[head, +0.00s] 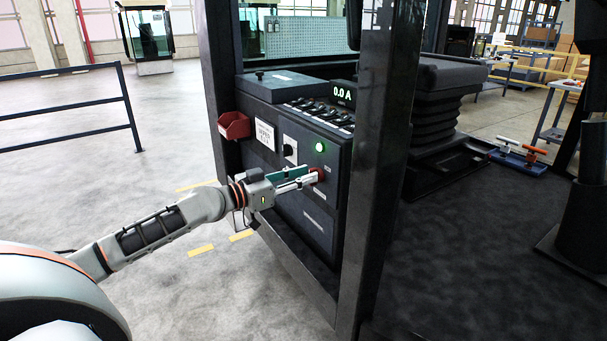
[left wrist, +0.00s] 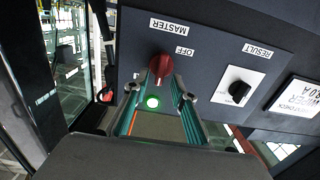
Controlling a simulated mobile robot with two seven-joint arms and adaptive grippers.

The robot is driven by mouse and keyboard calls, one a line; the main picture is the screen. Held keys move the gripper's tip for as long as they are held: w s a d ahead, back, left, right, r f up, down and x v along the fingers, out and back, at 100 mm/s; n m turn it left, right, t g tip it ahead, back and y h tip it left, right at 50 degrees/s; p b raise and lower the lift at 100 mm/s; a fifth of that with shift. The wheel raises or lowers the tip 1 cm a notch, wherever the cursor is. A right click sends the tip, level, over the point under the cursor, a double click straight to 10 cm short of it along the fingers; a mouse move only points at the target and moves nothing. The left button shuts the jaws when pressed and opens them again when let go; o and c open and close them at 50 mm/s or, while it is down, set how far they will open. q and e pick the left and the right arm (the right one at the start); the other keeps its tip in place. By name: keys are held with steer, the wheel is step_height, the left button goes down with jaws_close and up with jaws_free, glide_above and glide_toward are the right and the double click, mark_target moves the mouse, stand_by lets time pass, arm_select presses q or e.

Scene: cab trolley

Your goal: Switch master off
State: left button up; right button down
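The master switch is a red knob (left wrist: 160,68) on the dark panel, with MASTER and OFF labels beside it that read upside down in the left wrist view. In the head view the red knob (head: 319,172) shows at the tips of my left gripper (head: 308,180). In the left wrist view the two teal-padded fingers of my left gripper (left wrist: 161,80) lie along both sides of the knob with no clear gap. The fingers partly hide the knob, and its exact turn is hard to read. A green lamp (head: 320,146) above the knob is lit. My right gripper is not in view.
A black RESULT knob (left wrist: 238,91) sits beside the master switch. The display (head: 343,92) reads 0.0 A. A dark cab post (head: 383,130) stands just right of the panel. A red bin (head: 234,126) hangs at the panel's left. Open floor lies left.

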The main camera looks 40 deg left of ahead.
arm_select(q)
steer(key=shift+w+d, duration=0.2)
steer(key=shift+w, duration=0.05)
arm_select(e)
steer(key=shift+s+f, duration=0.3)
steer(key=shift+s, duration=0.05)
